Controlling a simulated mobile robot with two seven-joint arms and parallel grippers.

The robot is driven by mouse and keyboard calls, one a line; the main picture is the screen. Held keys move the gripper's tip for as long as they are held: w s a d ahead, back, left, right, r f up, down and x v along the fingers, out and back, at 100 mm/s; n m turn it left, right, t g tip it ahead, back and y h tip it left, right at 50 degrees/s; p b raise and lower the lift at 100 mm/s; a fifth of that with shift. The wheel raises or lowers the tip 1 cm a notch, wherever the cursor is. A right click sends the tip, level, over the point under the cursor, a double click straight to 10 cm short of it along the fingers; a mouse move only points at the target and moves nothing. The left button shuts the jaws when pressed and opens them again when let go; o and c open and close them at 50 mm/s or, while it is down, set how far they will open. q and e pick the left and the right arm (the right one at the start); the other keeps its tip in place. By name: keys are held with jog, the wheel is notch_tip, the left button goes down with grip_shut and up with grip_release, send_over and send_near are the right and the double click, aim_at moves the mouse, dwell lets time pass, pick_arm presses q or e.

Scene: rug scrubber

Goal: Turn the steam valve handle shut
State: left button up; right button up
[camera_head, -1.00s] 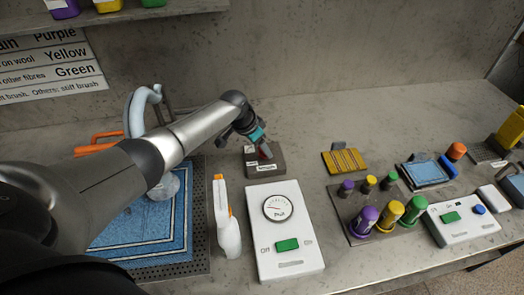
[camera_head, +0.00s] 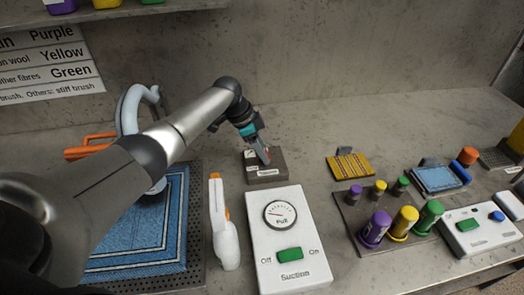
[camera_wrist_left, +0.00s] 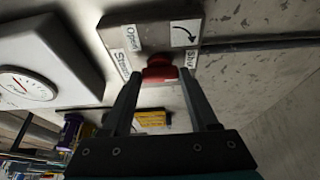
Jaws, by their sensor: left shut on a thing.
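The steam valve is a dark grey box (camera_head: 266,174) on the bench behind the suction unit. Its red handle (camera_wrist_left: 160,69) shows in the left wrist view, with labels reading Open (camera_wrist_left: 131,38), Shut (camera_wrist_left: 191,57) and Steam around it and a curved arrow at one corner. My left gripper (camera_head: 263,153) comes down over the box from the upper left. In the left wrist view its two fingers (camera_wrist_left: 158,80) are closed on the red handle, one on each side. The handle's exact angle is hard to tell. My right gripper is not clearly seen.
A white suction unit (camera_head: 290,235) with a gauge and a green switch stands just in front of the valve. Coloured brushes or bottles (camera_head: 404,222) stand at the right.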

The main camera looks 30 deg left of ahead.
pick_arm(q)
jog(key=o, duration=1.4)
jog(key=p+v, duration=0.2)
jog(key=v, duration=1.3)
jog(key=shift+w+r, duration=0.1)
jog(key=shift+r, duration=0.1)
